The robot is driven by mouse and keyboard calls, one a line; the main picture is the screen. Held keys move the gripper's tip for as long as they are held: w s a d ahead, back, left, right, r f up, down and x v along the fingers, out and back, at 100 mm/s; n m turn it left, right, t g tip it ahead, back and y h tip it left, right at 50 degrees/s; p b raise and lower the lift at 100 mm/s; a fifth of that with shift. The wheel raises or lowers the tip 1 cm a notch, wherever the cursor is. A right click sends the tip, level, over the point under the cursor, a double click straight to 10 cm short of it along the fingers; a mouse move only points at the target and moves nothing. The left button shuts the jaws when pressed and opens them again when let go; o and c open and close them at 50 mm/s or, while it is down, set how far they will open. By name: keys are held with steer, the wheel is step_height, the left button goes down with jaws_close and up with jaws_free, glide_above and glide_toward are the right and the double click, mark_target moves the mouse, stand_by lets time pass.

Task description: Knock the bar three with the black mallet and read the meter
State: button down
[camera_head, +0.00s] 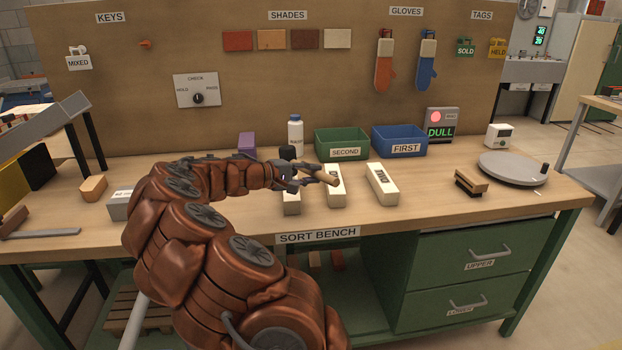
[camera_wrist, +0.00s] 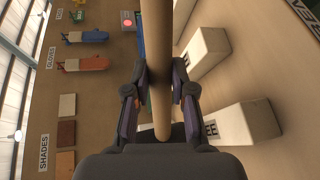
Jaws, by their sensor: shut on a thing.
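My gripper (camera_head: 291,176) is shut on the tan handle (camera_wrist: 155,70) of the mallet, held over the bench. The handle (camera_head: 326,178) slants right over the middle pale bar. A black block (camera_head: 287,153), apparently the mallet head, shows behind my gripper; it is mostly hidden in the wrist view. Three pale bars lie in a row: left (camera_head: 291,205), middle (camera_head: 334,190) and right (camera_head: 383,184). The left bar's label is hidden in the head view. In the wrist view, the nearer bar (camera_wrist: 245,122) has a label ending in "EE". The meter (camera_head: 441,125) shows "DULL" and a lit red lamp.
A green SECOND bin (camera_head: 342,140), a blue FIRST bin (camera_head: 399,137) and a white bottle (camera_head: 295,132) stand behind the bars. A brown-topped brush (camera_head: 471,182) and a grey turntable (camera_head: 512,168) are at the right. The bench front right of the bars is clear.

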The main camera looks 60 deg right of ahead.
steer(key=shift+r, duration=0.45)
steer(key=shift+r, duration=0.1)
step_height(320, 180, up, 4)
steer(key=shift+f+p, duration=0.1)
steer(key=shift+p, duration=0.8)
steer(key=shift+f, duration=0.1)
stand_by(0.6)
